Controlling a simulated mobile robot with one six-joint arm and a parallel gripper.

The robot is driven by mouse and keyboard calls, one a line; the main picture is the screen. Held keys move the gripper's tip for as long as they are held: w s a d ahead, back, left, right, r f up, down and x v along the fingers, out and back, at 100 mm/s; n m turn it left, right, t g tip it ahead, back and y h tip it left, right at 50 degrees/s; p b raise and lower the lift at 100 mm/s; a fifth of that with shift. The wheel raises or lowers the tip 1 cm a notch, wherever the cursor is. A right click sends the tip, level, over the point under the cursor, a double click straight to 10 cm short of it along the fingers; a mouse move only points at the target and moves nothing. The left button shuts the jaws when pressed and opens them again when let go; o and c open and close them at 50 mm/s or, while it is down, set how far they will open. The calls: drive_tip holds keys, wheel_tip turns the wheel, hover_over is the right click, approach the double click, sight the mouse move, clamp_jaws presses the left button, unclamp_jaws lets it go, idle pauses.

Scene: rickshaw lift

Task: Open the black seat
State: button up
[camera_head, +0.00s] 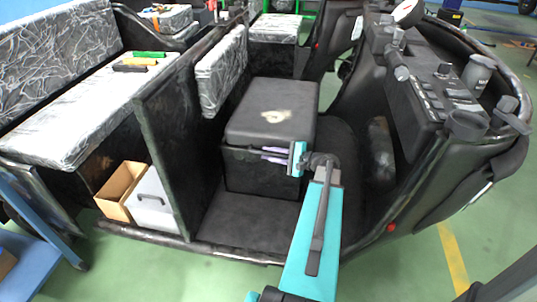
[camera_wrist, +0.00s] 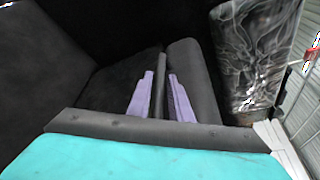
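The black seat (camera_head: 262,108) is a box with a padded lid that lies flat and closed on its base, with a worn pale patch on top. My gripper (camera_head: 266,155) is at the lower edge of the lid, on the side facing the camera. In the wrist view, the two purple fingers of my gripper (camera_wrist: 160,82) are apart. A narrow dark strip of the seat's edge shows between them, with the lid (camera_wrist: 192,75) at right and the base (camera_wrist: 122,82) at left. I cannot tell whether the fingertips touch the strip.
A patterned backrest (camera_head: 222,70) stands behind the seat. A dark partition (camera_head: 170,135) stands to its left. The dashboard (camera_head: 430,90) is to the right. A cardboard box (camera_head: 118,190) and a white box (camera_head: 152,205) sit under the rear bench. The floor (camera_head: 245,218) before the seat is clear.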

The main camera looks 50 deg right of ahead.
drive_tip(key=shift+w, duration=0.25)
drive_tip(key=shift+c, duration=0.2)
clamp_jaws()
